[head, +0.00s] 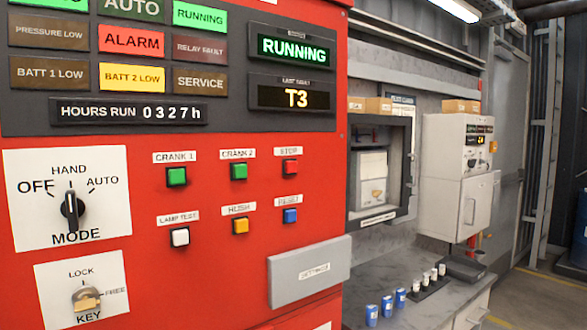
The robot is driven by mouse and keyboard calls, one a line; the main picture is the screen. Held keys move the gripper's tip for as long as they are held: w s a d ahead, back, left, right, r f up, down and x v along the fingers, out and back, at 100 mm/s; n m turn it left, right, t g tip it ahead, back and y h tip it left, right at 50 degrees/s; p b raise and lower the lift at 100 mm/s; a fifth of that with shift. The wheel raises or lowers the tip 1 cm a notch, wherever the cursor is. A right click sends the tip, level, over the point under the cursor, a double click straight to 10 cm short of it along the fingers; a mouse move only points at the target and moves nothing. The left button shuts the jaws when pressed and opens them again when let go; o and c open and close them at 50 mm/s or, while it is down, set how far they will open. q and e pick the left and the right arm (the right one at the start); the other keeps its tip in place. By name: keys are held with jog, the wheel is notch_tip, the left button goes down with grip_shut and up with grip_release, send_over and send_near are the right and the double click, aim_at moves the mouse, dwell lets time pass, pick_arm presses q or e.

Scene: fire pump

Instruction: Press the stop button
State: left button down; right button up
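The upper display (293,50) reads RUNNING. I cannot tell whether the stop button is pressed in. Neither of my grippers shows in the head view.
A grey SETTINGS drawer or cover (309,270) juts out below the buttons. The mode knob (73,210) and key lock (86,298) are at the left. To the right, a counter (395,310) holds several blue and dark small containers. The space before the buttons looks clear.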

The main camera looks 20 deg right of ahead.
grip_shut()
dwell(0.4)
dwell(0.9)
